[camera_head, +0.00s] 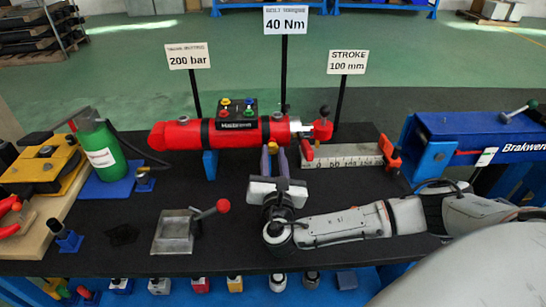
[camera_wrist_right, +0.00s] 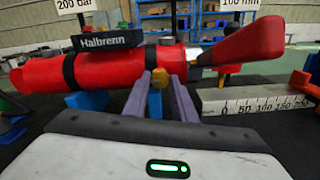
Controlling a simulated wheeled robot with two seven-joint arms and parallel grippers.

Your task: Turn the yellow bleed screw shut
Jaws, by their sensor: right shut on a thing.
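A red cylinder (camera_head: 180,133) with black bands lies across the dark table on blue supports; it also shows in the wrist view (camera_wrist_right: 40,80). The yellow bleed screw (camera_wrist_right: 155,103) shows below the cylinder in the wrist view, between the purple-grey fingers. My right gripper (camera_head: 273,158) reaches up from the front to the cylinder's underside near its right end. Its fingers (camera_wrist_right: 160,80) are shut on the yellow screw. The fingers hide part of the screw, and its turn angle cannot be told. My left gripper is not in view.
A black control box (camera_head: 237,114) sits on the cylinder. A white ruler (camera_head: 343,162) lies to its right, beside a blue beam (camera_head: 480,130). A grey block with a red-knobbed lever (camera_head: 175,230) stands left of my right arm. A green bottle (camera_head: 100,150) stands farther left.

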